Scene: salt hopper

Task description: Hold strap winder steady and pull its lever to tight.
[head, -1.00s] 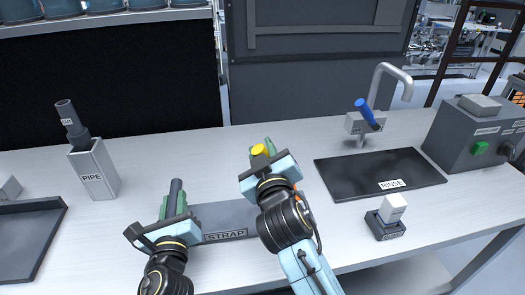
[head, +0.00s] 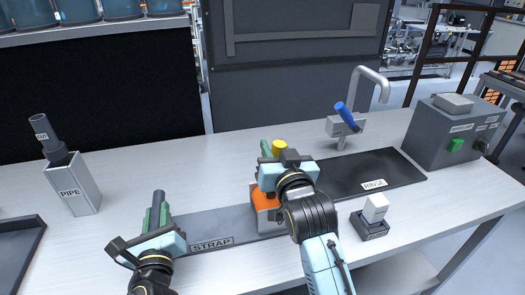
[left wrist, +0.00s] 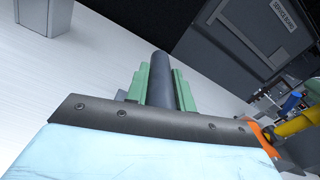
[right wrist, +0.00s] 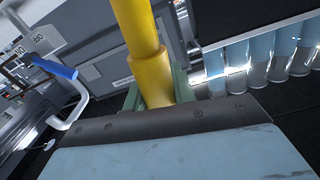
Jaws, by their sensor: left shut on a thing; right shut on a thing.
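The strap winder has a dark base plate (head: 218,225) labelled STRAP on the bench. An upright grey post (head: 158,197) stands at its left end, an orange body (head: 262,198) at its right. My left gripper (head: 158,214) is shut around the post, which also shows between its green fingers in the left wrist view (left wrist: 160,80). My right gripper (head: 273,155) is shut on the yellow lever (head: 280,146), above and slightly right of the orange body. The lever fills the middle of the right wrist view (right wrist: 146,55). My right gripper hides the lever's lower end and part of the body.
A black RINSE mat (head: 405,172) lies close to the right, with a tap (head: 345,127) behind it. A small white-topped block (head: 375,210) stands at the front right. A PIPE holder (head: 75,185) and a dark tray (head: 18,255) are at the left.

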